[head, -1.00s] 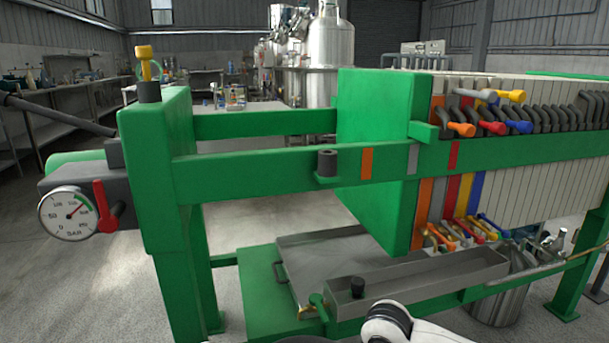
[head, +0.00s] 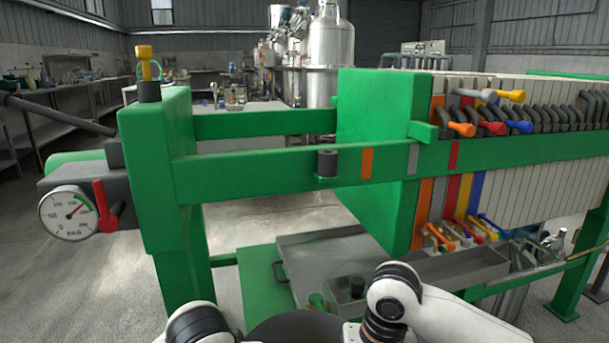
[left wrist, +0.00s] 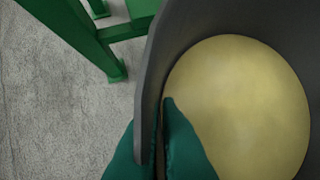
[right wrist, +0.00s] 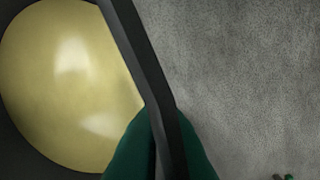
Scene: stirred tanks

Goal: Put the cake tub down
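The cake tub (head: 300,328) is a dark grey round tub, and only its far rim shows at the bottom edge of the head view, between my two arms. In the left wrist view, my left gripper (left wrist: 160,135) has its green fingers on both sides of the tub's wall (left wrist: 168,50). In the right wrist view, my right gripper (right wrist: 167,140) is shut on the wall (right wrist: 130,45) at the opposite side. A smooth pale yellow round surface shows inside the tub in both wrist views. Both grippers are hidden in the head view.
A green filter press (head: 265,164) stands in front of me, with a pressure gauge (head: 68,214) at left. Under it are a grey tray (head: 330,250) and a trough (head: 455,267), close beyond the tub. Bare grey floor (left wrist: 60,110) shows beside the tub in the wrist views.

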